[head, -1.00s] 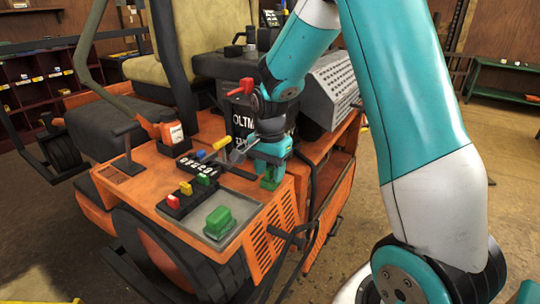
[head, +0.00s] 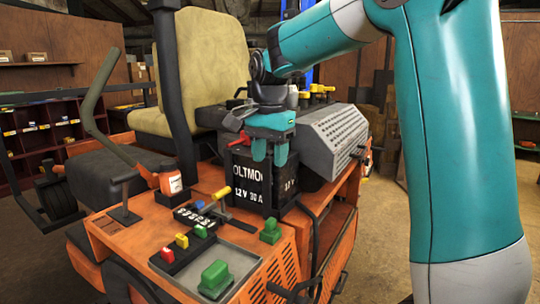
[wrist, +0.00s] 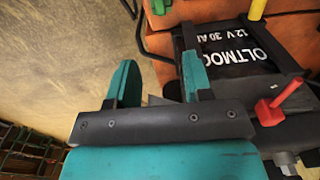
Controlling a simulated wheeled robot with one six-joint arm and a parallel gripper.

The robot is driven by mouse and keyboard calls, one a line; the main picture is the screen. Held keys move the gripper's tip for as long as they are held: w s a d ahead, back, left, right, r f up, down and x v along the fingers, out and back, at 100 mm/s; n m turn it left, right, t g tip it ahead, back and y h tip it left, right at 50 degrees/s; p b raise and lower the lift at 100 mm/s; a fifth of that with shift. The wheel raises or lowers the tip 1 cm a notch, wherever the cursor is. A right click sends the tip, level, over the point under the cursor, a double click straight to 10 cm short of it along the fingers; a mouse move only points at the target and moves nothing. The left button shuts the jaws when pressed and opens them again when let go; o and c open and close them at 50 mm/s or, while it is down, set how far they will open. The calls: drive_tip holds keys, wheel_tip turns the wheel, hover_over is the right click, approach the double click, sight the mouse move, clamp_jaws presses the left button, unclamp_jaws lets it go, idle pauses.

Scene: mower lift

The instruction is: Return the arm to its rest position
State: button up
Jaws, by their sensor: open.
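My gripper (head: 270,152) is raised in front of the black battery box marked 12 V 30 A (head: 250,182) in the head view. Its two teal fingers point down, apart and with nothing between them. The wrist view shows the open fingers (wrist: 158,84) beside the battery box (wrist: 236,50). My arm bends from the right side of the head view across to the gripper. Whether the fingers touch the box cannot be told.
The orange mower (head: 130,232) carries a green block (head: 271,231), a grey tray (head: 240,262) with a green piece, and a yellow-handled lever (head: 222,193). A perforated grey cover (head: 335,140) stands just right of the gripper. Bare floor lies at the right.

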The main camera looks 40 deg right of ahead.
idle(0.4)
drive_tip(key=s+a+f+n+y, duration=0.2)
drive_tip(key=s+a+f+n, duration=0.1)
drive_tip(key=s+a+n, duration=0.7)
drive_tip(key=s+a+f+n+y, duration=0.2)
drive_tip(key=s+a+f+n, duration=0.1)
drive_tip(key=s+a+n, duration=0.8)
drive_tip(key=shift+s+a+f, duration=0.4)
drive_tip(key=shift+a, duration=0.05)
